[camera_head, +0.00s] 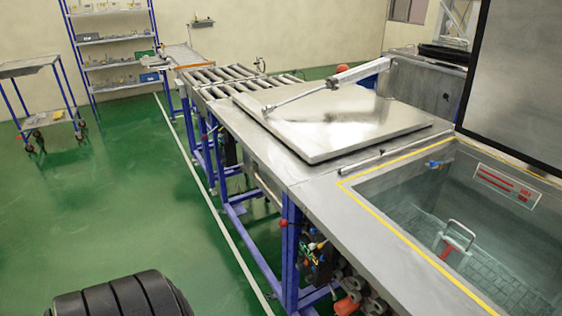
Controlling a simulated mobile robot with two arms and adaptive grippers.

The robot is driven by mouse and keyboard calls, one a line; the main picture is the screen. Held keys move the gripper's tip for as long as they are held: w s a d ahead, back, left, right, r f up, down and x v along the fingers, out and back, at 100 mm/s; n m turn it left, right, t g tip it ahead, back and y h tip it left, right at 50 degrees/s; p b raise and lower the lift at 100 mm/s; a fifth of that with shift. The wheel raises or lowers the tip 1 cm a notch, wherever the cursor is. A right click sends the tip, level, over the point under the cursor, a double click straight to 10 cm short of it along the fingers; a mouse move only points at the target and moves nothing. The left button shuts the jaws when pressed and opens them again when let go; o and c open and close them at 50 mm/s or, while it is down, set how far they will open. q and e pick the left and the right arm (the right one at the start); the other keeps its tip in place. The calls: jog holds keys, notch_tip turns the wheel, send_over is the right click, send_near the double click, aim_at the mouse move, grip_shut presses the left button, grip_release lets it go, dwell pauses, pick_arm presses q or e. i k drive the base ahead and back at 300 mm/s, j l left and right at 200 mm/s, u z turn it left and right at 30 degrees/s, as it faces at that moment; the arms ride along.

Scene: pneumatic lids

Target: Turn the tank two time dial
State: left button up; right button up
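No dial that I can make out as the tank two time dial shows. A tank with a flat closed metal lid (330,118) stands in the middle of the line, with a pneumatic cylinder (330,83) across it. A tank (375,188) at the right is open and holds clear liquid and a submerged basket with a handle (458,232). I cannot tell which is tank two. A small red knob (284,223) is on the front side of the frame. Neither gripper is in view.
A roller conveyor (225,75) continues the line at the back. Blue-legged shelving (112,40) and a wheeled cart (40,75) stand at the back left. Pipes and valves (350,285) sit under the open tank. The green floor (120,200) left of the line is clear.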

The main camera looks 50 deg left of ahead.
aim_at(309, 279)
jog(key=u, duration=1.25)
